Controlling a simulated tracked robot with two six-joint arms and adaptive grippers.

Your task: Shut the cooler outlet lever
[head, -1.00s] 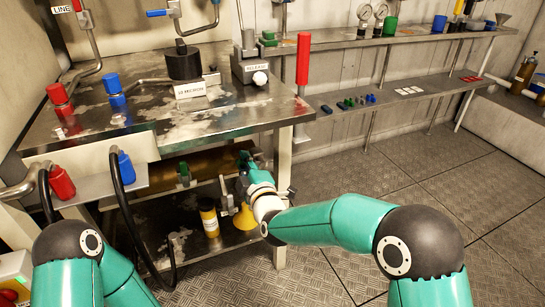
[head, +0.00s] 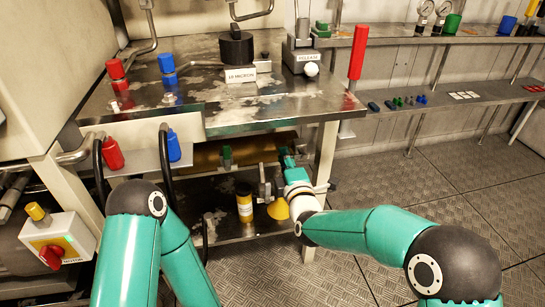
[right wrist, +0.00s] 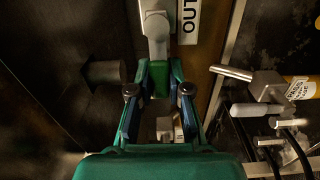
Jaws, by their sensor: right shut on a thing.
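My right gripper (head: 288,160) reaches under the front of the steel workbench, near its right leg. A white label reading "OUT", cut off by the picture edge (right wrist: 189,18), is beside the lever. The lever's far end is out of the picture. In the head view the lever cannot be made out behind the gripper. Only the upper links of my left arm show; its gripper is out of view.
The workbench (head: 275,112) is just above my right gripper. In the right wrist view, metal fittings (right wrist: 268,88) and dark hoses lie to the right. The floor right of the bench is clear.

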